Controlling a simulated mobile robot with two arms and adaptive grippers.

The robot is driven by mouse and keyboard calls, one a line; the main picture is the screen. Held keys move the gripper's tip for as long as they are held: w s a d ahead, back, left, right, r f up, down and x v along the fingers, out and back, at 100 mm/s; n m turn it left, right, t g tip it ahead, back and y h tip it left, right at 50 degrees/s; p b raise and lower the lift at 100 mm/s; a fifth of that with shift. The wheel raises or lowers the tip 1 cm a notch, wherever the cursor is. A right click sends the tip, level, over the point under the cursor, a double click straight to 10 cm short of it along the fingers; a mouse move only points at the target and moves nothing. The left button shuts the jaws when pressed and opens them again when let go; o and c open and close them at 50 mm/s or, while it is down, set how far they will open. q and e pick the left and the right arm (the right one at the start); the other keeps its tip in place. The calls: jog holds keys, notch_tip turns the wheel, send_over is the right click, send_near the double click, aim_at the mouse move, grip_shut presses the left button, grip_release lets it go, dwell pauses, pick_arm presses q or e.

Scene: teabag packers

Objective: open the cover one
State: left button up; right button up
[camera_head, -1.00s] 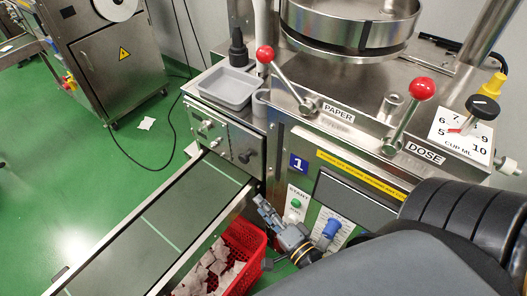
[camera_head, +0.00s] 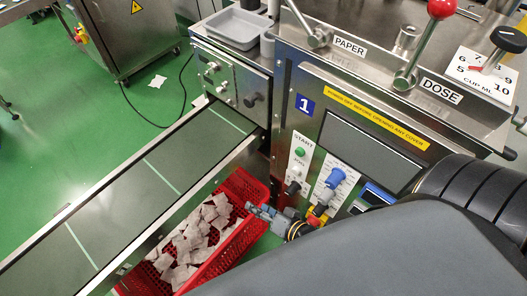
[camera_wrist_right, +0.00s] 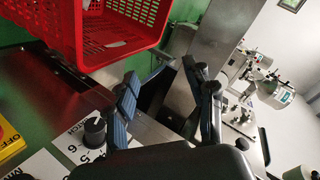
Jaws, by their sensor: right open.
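The blue label "1" (camera_head: 304,104) is on the steel front panel of the machine, under the PAPER lever. A dark vertical strip runs along the panel's left edge, and the panel looks closed. My right gripper (camera_head: 256,211) is open and empty, low in front of the machine, over the red crate's right edge and apart from the label. In the right wrist view its two blue-grey fingers (camera_wrist_right: 165,108) are spread, with nothing between them. My left gripper is not in view.
A red crate (camera_head: 247,184) of teabags stands on the floor beside the conveyor (camera_head: 130,185). Red-balled DOSE lever (camera_head: 441,9) is above.

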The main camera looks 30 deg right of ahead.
jog(key=shift+s+a+f+n+g, duration=0.1)
jog(key=shift+s+f+n+g, duration=0.15)
jog(key=shift+f, duration=0.3)
jog(key=shift+s+f+n+g, duration=0.15)
jog(key=shift+s+f, duration=0.05)
jog(key=shift+f, duration=0.35)
